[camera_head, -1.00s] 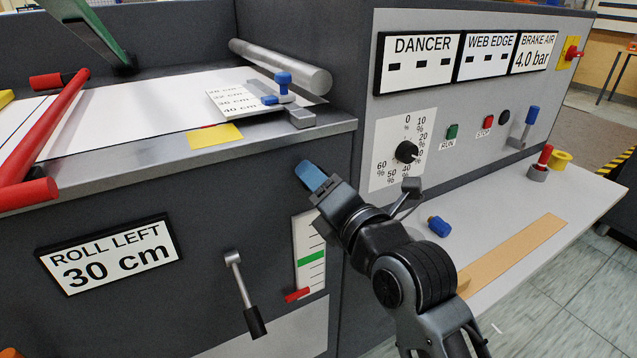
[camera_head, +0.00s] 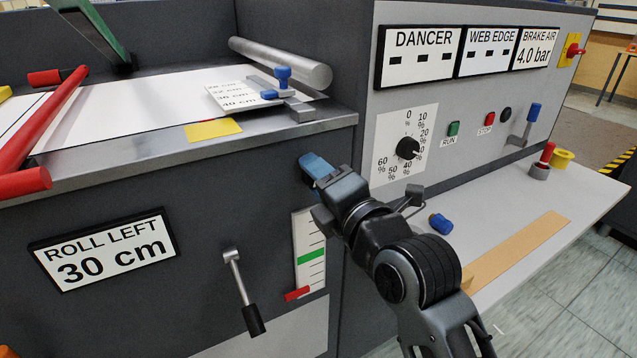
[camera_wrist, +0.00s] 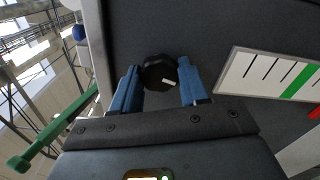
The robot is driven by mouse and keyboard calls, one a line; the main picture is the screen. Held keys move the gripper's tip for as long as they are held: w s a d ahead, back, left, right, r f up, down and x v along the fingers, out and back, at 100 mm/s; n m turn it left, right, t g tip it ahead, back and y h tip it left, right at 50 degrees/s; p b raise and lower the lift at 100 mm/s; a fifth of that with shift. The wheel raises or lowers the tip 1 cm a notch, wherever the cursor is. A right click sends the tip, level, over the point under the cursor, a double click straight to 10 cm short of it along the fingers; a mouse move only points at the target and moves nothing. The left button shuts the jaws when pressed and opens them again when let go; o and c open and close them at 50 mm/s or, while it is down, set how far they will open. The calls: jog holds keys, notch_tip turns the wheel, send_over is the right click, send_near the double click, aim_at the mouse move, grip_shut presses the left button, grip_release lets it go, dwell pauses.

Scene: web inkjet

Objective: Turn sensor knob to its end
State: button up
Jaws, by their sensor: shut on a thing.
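The sensor knob, a black round knob with a white mark (camera_wrist: 160,73), sits on the dark machine face in the wrist view. My gripper (camera_head: 317,167) is at the front of the machine, below the worktop's right end. In the wrist view its two blue fingers (camera_wrist: 159,84) are on either side of the knob, shut on it. In the head view the knob is hidden by my fingers.
A gauge with a green band (camera_head: 310,255) is just below my gripper. A percent dial (camera_head: 407,148) is on the panel to the right. A metal lever (camera_head: 241,290) hangs at lower left. A shelf with a blue item (camera_head: 440,223) is at right.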

jog(key=shift+d+m+p, duration=0.1)
jog(key=shift+m+p, duration=5.25)
jog(key=shift+m, duration=10.95)
jog(key=o, duration=1.1)
jog(key=shift+c, duration=0.2)
